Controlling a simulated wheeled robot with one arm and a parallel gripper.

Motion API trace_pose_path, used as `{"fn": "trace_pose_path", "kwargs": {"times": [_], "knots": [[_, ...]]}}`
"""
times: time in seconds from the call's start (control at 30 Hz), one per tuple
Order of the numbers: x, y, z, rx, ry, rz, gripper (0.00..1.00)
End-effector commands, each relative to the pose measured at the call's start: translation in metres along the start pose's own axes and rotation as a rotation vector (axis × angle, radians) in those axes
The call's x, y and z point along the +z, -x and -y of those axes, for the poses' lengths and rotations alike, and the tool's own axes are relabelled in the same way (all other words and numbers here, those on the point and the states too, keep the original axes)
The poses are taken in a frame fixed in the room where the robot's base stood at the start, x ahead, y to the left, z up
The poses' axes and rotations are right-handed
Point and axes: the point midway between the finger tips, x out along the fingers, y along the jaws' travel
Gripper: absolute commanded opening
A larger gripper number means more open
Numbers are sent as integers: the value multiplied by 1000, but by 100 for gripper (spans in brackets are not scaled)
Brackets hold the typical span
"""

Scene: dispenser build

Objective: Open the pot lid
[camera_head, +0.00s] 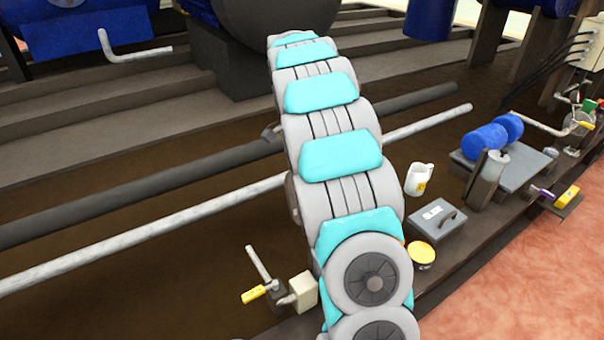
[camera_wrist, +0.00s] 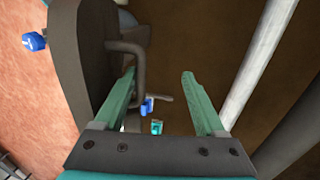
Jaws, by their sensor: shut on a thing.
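A large dark rounded body (camera_head: 275,30), which looks like the pot, stands at the top behind my arm in the head view. My arm hides part of it, and my gripper does not show there. In the wrist view a dark grey rounded piece (camera_wrist: 85,60), seemingly the lid, fills the left. A bent grey handle (camera_wrist: 139,62) sticks out of it beside my left finger. My gripper (camera_wrist: 158,76) has green fingers some way apart and is shut on the handle. The exact contact is hard to see. I cannot tell how far the lid is open.
Long pipes (camera_head: 435,121) run across the brown floor. A small lever (camera_head: 259,264) rises near my arm's lower end.

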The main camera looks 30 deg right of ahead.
Motion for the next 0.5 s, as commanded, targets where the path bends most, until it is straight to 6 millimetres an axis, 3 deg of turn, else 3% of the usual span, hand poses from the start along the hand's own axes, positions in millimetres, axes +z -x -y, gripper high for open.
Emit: {"fn": "trace_pose_path", "kwargs": {"times": [0.3,0.5], "knots": [[0,6,2,-11,2,-3,45],[0,26,3,-14,3,-4,45]]}}
